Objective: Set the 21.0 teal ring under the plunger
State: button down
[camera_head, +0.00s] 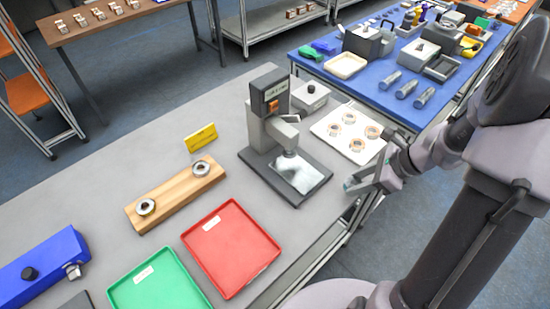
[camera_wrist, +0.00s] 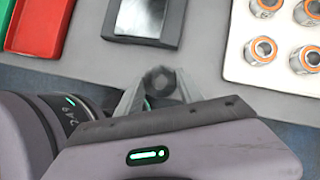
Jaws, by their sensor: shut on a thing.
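My gripper (camera_head: 364,178) is in the air just off the front right corner of the press. In the wrist view my gripper (camera_wrist: 160,85) is shut on a dark, round, blurred ring (camera_wrist: 159,80); I see no teal on it. The press (camera_head: 270,115) has a dark upright head, a grey arm and a shiny plate (camera_head: 300,172) on a dark base. The base also shows in the wrist view (camera_wrist: 188,32). The plate looks bare. Several metal rings with orange faces (camera_head: 373,132) sit on a white tray (camera_head: 328,130).
A wooden block (camera_head: 175,193) with two metal rings stands left of the press, beside a yellow sign (camera_head: 201,138). A red tray (camera_head: 231,248) and a green tray (camera_head: 157,283) lie in front. A small grey box (camera_head: 310,96) stands behind. A blue device (camera_head: 42,268) is far left.

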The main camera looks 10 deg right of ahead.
aim_at(288, 166)
jog(key=w+a+b, duration=0.1)
jog(key=w+a, duration=0.2)
jog(key=a, duration=0.2)
jog(key=w+a+b, duration=0.2)
jog(key=w+a, duration=0.1)
jog(key=a, duration=0.2)
jog(key=w+a+b, duration=0.1)
jog(key=w+a, duration=0.3)
jog(key=a, duration=0.1)
jog(key=shift+w+f, duration=0.1)
jog(key=shift+f, duration=0.1)
jog(key=shift+d+f+b, duration=0.1)
jog(key=shift+f+b, duration=0.15)
jog(key=shift+b, duration=0.2)
jog(key=shift+d+r, duration=0.15)
jog(key=shift+r, duration=0.05)
jog(key=shift+f, duration=0.1)
jog(key=c, duration=1.2)
grip_release()
jog(key=shift+f, duration=0.15)
jog(key=o, duration=0.5)
jog(key=shift+c, duration=0.2)
